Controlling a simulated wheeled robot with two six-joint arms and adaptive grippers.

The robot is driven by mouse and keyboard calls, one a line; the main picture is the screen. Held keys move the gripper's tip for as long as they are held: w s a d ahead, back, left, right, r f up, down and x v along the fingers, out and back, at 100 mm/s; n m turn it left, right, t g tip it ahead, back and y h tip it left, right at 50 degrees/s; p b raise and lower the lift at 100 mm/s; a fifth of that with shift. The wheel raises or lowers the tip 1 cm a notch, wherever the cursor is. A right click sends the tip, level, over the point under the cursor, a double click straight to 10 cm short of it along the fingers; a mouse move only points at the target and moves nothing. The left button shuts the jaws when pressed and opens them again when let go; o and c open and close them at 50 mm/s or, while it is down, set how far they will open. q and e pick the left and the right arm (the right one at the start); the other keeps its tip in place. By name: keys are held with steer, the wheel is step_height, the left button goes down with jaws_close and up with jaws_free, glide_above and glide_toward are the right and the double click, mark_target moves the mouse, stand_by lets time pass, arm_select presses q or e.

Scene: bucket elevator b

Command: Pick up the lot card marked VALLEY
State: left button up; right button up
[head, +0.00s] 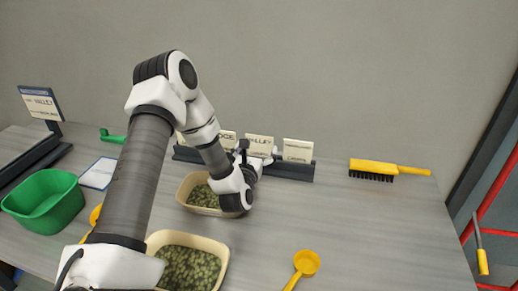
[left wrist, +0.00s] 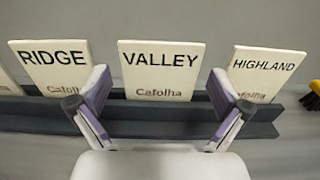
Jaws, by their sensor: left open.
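The cream lot card marked VALLEY (head: 259,144) stands in a dark slotted rack (head: 291,170) at the back of the table. In the left wrist view the VALLEY card (left wrist: 160,68) is centred, with RIDGE (left wrist: 52,66) to its left and HIGHLAND (left wrist: 262,72) to its right. My left gripper (head: 252,160) is in front of the rack, facing the cards. In the left wrist view its fingers (left wrist: 158,92) are spread, one near each side edge of the VALLEY card, with nothing gripped. Whether the fingertips reach past the card's face is unclear. My right gripper is out of view.
Two trays of green beans, one rear (head: 184,190) and one front (head: 224,262), lie below my left arm. A green bin (head: 45,207) and a sign reading VALLEY (head: 40,103) stand left. A yellow scoop (head: 306,263) and brush (head: 375,166) lie right; the right table is mostly clear.

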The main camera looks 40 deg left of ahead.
mark_target(259, 144)
arm_select(q)
steer(key=x, duration=0.3)
steer(key=shift+w+f, duration=0.2)
steer(key=shift+s+r, duration=0.1)
steer(key=shift+c, duration=1.1)
steer(key=c, duration=0.4)
steer(key=shift+c, duration=0.2)
